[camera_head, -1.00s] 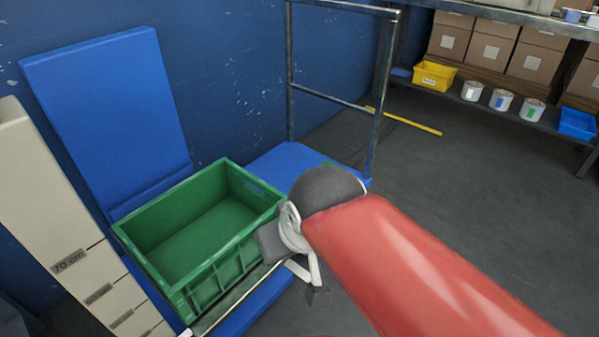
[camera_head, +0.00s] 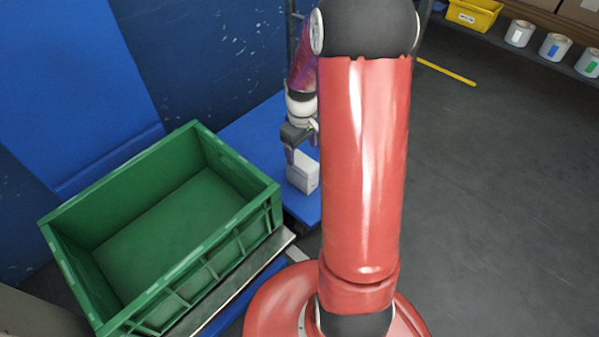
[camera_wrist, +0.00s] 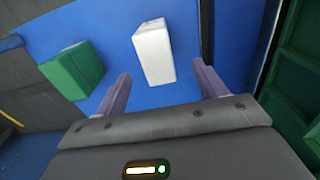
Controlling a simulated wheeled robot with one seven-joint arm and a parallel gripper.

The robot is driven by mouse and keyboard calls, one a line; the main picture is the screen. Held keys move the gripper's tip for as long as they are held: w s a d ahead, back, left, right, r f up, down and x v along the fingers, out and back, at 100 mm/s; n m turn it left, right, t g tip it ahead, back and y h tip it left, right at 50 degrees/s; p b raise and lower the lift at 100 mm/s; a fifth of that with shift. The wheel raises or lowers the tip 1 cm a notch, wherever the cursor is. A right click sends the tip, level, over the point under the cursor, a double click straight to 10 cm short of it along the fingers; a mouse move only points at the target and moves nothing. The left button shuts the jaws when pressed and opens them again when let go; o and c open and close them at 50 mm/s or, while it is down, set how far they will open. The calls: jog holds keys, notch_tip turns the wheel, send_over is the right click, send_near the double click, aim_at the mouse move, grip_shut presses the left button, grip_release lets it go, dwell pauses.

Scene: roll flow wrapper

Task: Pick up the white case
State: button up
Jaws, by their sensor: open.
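The white case (camera_head: 303,172) is a small box on the blue platform, just right of the green crate in the head view. In the wrist view the white case (camera_wrist: 154,52) lies ahead of my gripper, roughly between its two purple fingers but beyond their tips. My gripper (camera_wrist: 162,88) is open and empty. In the head view my gripper (camera_head: 301,152) is above and close to the case, and my arm hides part of the area to its right. I cannot tell from the head view whether a finger touches the case.
A green box (camera_wrist: 72,70) lies on the blue surface left of the white case in the wrist view. The large empty green crate (camera_head: 165,220) stands to the left in the head view. A metal rail (camera_head: 290,20) rises behind the platform. Dark floor (camera_head: 480,200) is open at right.

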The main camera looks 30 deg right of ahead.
aim_at(303, 162)
jog(key=f, duration=0.4)
jog(key=shift+w+d+f+b, duration=0.2)
jog(key=shift+d+f+b, duration=0.1)
jog(key=shift+b, duration=0.1)
jog(key=f+b, duration=0.1)
jog(key=f, duration=0.4)
jog(key=shift+w+f, duration=0.15)
jog(key=shift+w, duration=0.05)
jog(key=c, duration=1.2)
